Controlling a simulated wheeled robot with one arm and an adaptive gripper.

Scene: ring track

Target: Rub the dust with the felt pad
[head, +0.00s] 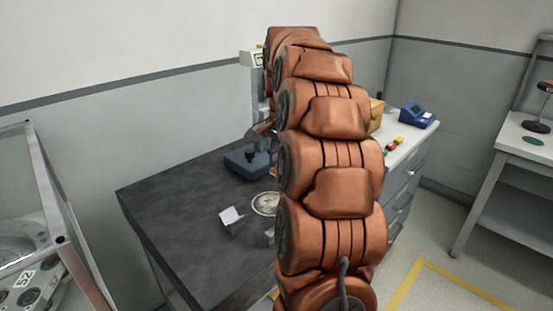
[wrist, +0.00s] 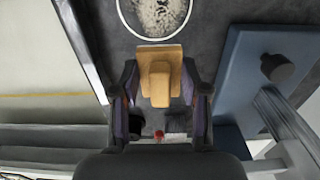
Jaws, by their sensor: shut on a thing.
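The felt pad (wrist: 160,54) is a tan block with a raised grip, seen in the wrist view. My gripper (wrist: 160,84) is shut on its grip, one finger on each side. The dust (wrist: 156,12) is a pale speckled patch inside a white ring, just beyond the pad's front edge; its top is cut off by the frame. I cannot tell the pad's height above the table. In the head view the dust patch (head: 265,203) lies on the dark bench, partly behind my arm. My arm hides the pad and gripper there.
A blue device (wrist: 235,75) with a dark knob stands close right of my gripper in the wrist view; it also shows in the head view (head: 245,163). A small grey-white block (head: 231,219) sits near the dust. The dark bench (head: 175,200) is clear at the left.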

